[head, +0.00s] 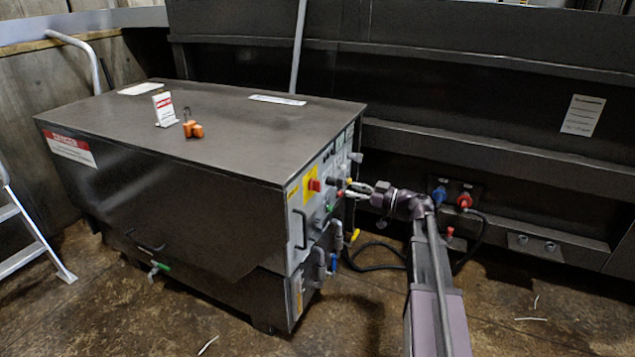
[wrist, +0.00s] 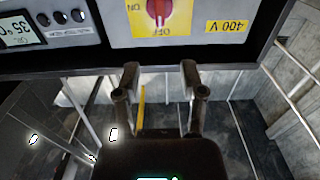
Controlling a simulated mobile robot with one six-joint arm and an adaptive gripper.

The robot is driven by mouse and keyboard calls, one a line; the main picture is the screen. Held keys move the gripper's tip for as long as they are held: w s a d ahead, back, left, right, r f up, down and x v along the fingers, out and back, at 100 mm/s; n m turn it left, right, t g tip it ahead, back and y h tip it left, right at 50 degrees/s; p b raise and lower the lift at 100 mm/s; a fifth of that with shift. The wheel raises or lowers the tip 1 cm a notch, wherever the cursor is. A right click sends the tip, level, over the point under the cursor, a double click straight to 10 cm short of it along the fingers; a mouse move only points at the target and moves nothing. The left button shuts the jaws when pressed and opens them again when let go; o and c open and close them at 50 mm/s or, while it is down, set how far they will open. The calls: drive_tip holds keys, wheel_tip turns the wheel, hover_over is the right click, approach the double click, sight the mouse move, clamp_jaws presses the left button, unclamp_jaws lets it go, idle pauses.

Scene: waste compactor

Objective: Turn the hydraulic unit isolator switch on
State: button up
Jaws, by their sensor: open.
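The isolator switch is a red rotary knob on a yellow plate, at the near end of the hydraulic unit's side panel in the head view (head: 313,185). In the wrist view the red knob (wrist: 158,10) shows at the top edge, partly cut off. Its handle stands upright in the picture, in line with the upside-down OFF label; ON is to the left. My gripper (head: 352,189) is in front of the panel, to the right of the knob in the head view. In the wrist view my gripper's fingers (wrist: 160,75) are apart and empty, below the knob and not touching it.
The hydraulic unit (head: 190,145) has a white-and-red tag (head: 164,109) and an orange padlock (head: 194,129) on top. Other knobs and pipes crowd the panel around my gripper. A blue connector (head: 439,194) and a red connector (head: 464,200) sit on the dark wall at right.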

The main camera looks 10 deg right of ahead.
sight(318, 181)
drive_tip(key=x, duration=1.2)
clamp_jaws()
